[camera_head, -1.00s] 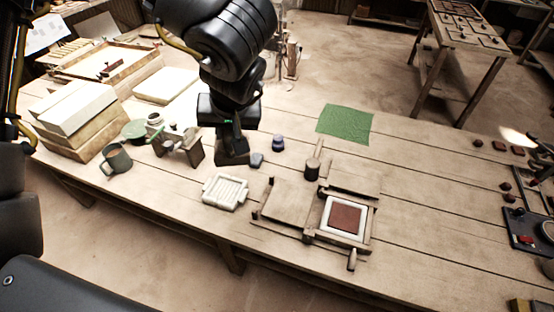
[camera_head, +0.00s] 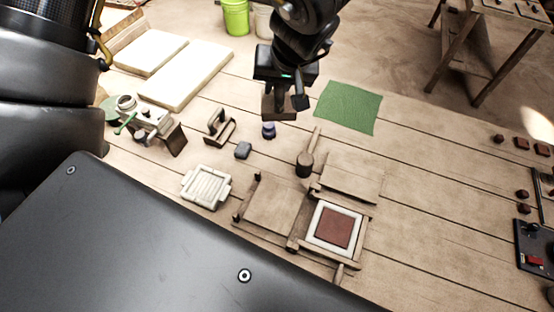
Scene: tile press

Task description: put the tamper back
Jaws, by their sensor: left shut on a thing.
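My left gripper (camera_head: 287,92) hangs over the back middle of the table, near the green cloth. It is shut on a brown wooden block, which I take to be the tamper (camera_head: 273,107); the gripper hides its upper part. The block's height above the table is hard to tell. A small wooden rack (camera_head: 219,128) stands empty to the left of the gripper. The tile press (camera_head: 268,205) lies in front, with a red-brown slab (camera_head: 333,225) inside a white frame. My right gripper is not in view.
A wooden mallet (camera_head: 307,160) lies behind the press. A white ribbed tray (camera_head: 206,187) is left of it.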

